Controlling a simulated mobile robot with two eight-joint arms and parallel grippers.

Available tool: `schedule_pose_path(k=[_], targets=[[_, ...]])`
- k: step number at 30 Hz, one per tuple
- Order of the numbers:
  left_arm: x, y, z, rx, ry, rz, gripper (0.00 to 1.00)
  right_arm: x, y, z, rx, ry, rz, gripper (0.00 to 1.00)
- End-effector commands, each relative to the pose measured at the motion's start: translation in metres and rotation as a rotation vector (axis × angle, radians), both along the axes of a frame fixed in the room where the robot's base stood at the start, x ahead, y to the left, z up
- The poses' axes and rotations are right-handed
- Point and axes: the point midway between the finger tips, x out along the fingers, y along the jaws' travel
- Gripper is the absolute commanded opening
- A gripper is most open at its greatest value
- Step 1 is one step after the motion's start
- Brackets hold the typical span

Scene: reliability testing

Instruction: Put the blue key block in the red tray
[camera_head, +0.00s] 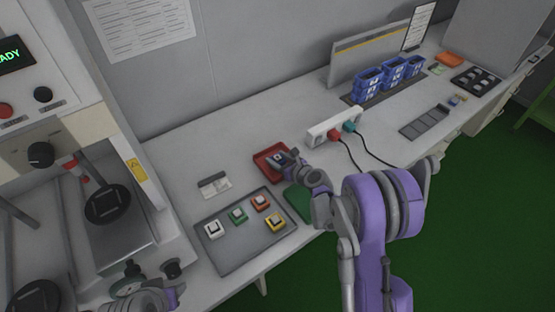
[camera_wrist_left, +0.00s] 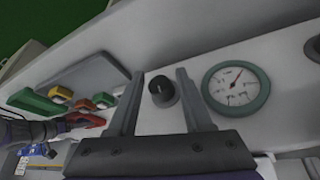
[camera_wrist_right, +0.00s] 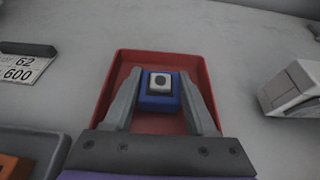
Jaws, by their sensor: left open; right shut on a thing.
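The blue key block (camera_wrist_right: 159,103), with a white and dark top, is between the fingers of my right gripper (camera_wrist_right: 160,88), which is shut on it. The red tray (camera_wrist_right: 201,76) lies under and around the block in the right wrist view. I cannot tell if the block touches the tray floor. In the head view the red tray (camera_head: 262,164) is partly covered by my right gripper (camera_head: 283,159). My left gripper (camera_wrist_left: 158,76) is open and empty, with a black knob (camera_wrist_left: 162,90) and a round gauge (camera_wrist_left: 236,87) beyond it.
A grey tray (camera_head: 228,262) with white, green, orange and yellow key blocks stands in front of the red tray. A green tray (camera_head: 299,203) lies right of it. A power strip (camera_head: 334,127) with plugs and cables is behind. A test machine (camera_head: 110,245) stands at left.

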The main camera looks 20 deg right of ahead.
Motion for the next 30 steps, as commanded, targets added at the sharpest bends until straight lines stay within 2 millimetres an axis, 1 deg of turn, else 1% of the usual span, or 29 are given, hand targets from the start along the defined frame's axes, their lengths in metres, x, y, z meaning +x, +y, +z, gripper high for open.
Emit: schedule_pose_path(k=[1, 7, 11, 12, 14, 15, 17, 25, 28, 30], targets=[[-0.0001, 0.0, -0.0004, 0.0, 0.0, 0.0, 0.5, 0.0, 0.0001, -0.0037, 0.0, 0.0, 0.0, 0.0], [0.0, 0.0, -0.0001, 0.0, 0.0, 0.0, 0.5, -0.0002, 0.0001, -0.0033, 0.0, 0.0, 0.0, 0.0], [-0.0006, 0.0, -0.0041, 0.0, 0.001, 0.0, 0.5, -0.0004, 0.0001, -0.0068, 0.0, 0.0, 0.0, 0.0], [-0.0007, 0.0, -0.0048, 0.0, 0.002, 0.0, 0.5, -0.0003, 0.0001, -0.0072, 0.0, 0.0, 0.0, 0.59], [-0.0005, 0.0, -0.0038, 0.0, 0.001, 0.0, 0.5, -0.0002, 0.0, -0.0062, 0.0, 0.0, 0.0, 0.69], [-0.0006, 0.0, -0.0036, 0.0, 0.001, 0.0, 0.5, -0.0003, 0.0, -0.0061, 0.0, 0.0, 0.0, 0.77], [-0.0005, 0.0, -0.0036, 0.0, 0.001, 0.0, 0.5, -0.0002, 0.0, -0.0059, 0.0, 0.0, 0.0, 0.87], [-0.0005, 0.0, -0.0032, 0.0, 0.001, 0.0, 0.5, -0.0002, -0.0001, -0.0054, 0.0, 0.0, 0.0, 0.87], [0.0002, 0.0, 0.0012, 0.0, 0.0, 0.0, 0.5, 0.0, 0.0, -0.0015, 0.0, -0.001, 0.0, 0.87], [0.0, 0.0, -0.0001, 0.0, 0.0, 0.0, 0.5, -0.0071, -0.0032, 0.0009, 0.0, 0.0, -0.002, 0.87]])
